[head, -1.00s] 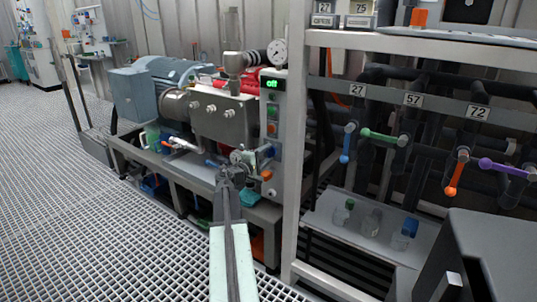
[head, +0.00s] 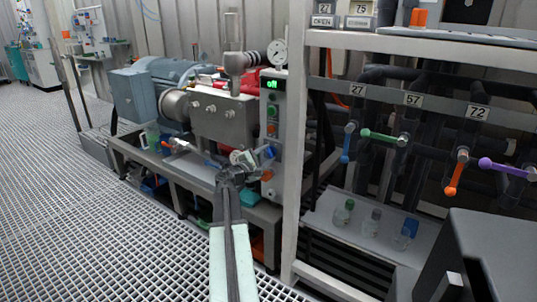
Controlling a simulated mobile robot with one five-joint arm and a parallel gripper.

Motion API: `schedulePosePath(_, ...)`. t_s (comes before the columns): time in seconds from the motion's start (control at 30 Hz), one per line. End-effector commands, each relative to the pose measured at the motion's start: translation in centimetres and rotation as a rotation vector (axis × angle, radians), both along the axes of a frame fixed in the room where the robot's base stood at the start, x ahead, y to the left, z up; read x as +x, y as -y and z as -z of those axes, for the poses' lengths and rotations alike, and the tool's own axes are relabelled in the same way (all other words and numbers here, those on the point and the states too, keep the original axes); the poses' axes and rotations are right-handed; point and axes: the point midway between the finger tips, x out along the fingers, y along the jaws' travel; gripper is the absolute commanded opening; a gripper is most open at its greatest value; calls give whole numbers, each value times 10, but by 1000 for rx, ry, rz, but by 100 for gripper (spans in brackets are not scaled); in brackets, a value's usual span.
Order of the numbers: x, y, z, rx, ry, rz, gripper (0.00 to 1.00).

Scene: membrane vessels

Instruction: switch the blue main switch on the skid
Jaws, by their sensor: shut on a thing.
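The blue main switch (head: 268,152) is on the front of the grey control panel (head: 273,200) on the skid, below the green and red buttons. My gripper (head: 258,156) is at the switch and shut on it, its jaws partly covering the handle. The blue part that shows looks tilted. The small display (head: 271,84) at the top of the panel glows green and reads "on". My arm reaches up to the panel from the bottom of the view.
An orange knob (head: 267,174) sits just below the switch. A grey rack post (head: 293,150) stands close to the right of the panel. The skid frame (head: 190,185) with pump and motor (head: 170,85) lies left. Grating floor (head: 90,220) is free at the left.

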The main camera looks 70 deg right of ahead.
Motion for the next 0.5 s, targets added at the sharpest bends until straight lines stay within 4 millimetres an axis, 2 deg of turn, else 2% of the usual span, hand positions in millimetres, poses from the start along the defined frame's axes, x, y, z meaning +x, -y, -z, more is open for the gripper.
schedulePosePath(0.23,-2,-1,3,5,7,6,1)
schedulePosePath(0.27,-2,-1,3,5,6,7,45)
schedulePosePath(0.33,-2,-1,3,4,6,6,64)
schedulePosePath(0.5,-1,-1,2,3,5,3,64)
